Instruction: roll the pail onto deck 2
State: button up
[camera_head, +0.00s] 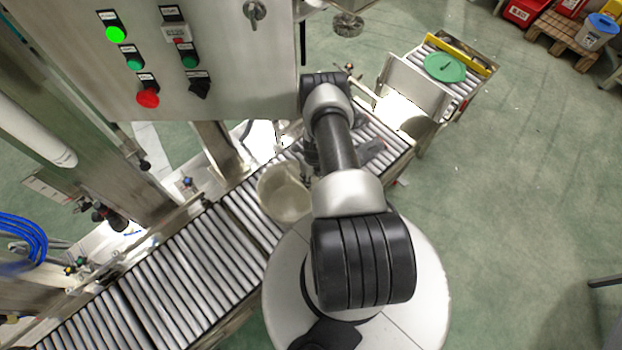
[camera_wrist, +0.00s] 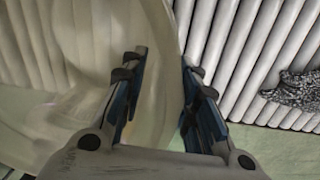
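The cream, open-topped pail (camera_head: 284,196) stands on the roller conveyor (camera_head: 205,262), left of my arm in the head view. In the wrist view the pail (camera_wrist: 60,110) fills the left side, and its curved wall reaches into the gap between my fingers. My gripper (camera_wrist: 160,62) has its two blue-and-black fingers apart; the left finger overlaps the pail and the right one is close to its outer edge. I cannot tell whether either touches. In the head view my arm hides most of the gripper. No deck label is readable.
A control panel (camera_head: 215,55) with a lit green lamp (camera_head: 116,34) stands upper left. A green lid (camera_head: 445,67) lies on a farther roller section (camera_head: 459,98) beside a yellow bar. A pallet (camera_head: 562,36) with red bins is upper right. Open floor lies right.

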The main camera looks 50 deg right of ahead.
jog(key=r, duration=0.7)
jog(key=d+r, duration=0.1)
jog(key=r, duration=0.3)
jog(key=shift+r, duration=0.35)
jog(key=shift+s+r, duration=0.1)
jog(key=shift+r, duration=0.05)
